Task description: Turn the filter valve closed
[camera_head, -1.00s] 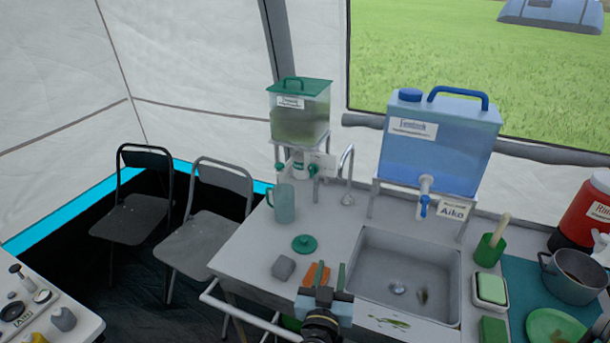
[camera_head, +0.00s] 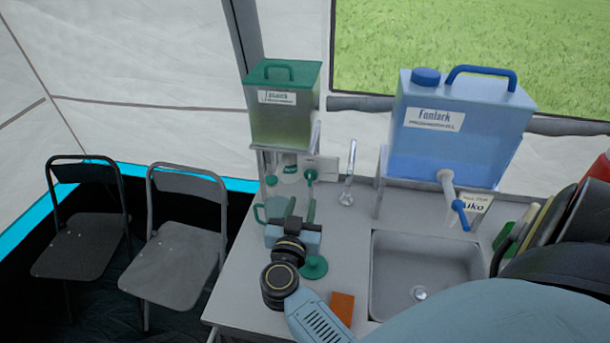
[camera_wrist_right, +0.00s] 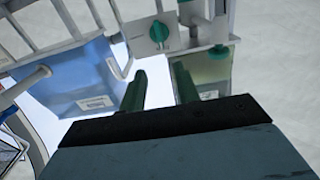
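The water filter (camera_head: 283,118) is a greenish tank with a green lid on a stand at the back of the counter. A green valve knob (camera_head: 310,176) sits on a white plate below it. The knob also shows at the top of the right wrist view (camera_wrist_right: 159,32). Another green knob (camera_head: 271,181) is to its left. My right gripper (camera_head: 298,210) is in front of and below the valve knob, with its green fingers pointing toward it. The wrist view shows the fingers (camera_wrist_right: 160,85) apart with nothing between them. My left gripper is out of view.
A blue water container (camera_head: 450,125) with a blue tap stands at right above the sink (camera_head: 390,270). A green mug (camera_head: 262,212) is partly hidden behind my right gripper. A green lid (camera_head: 314,268) and an orange sponge (camera_head: 342,307) lie on the counter. Folding chairs (camera_head: 180,245) stand at left.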

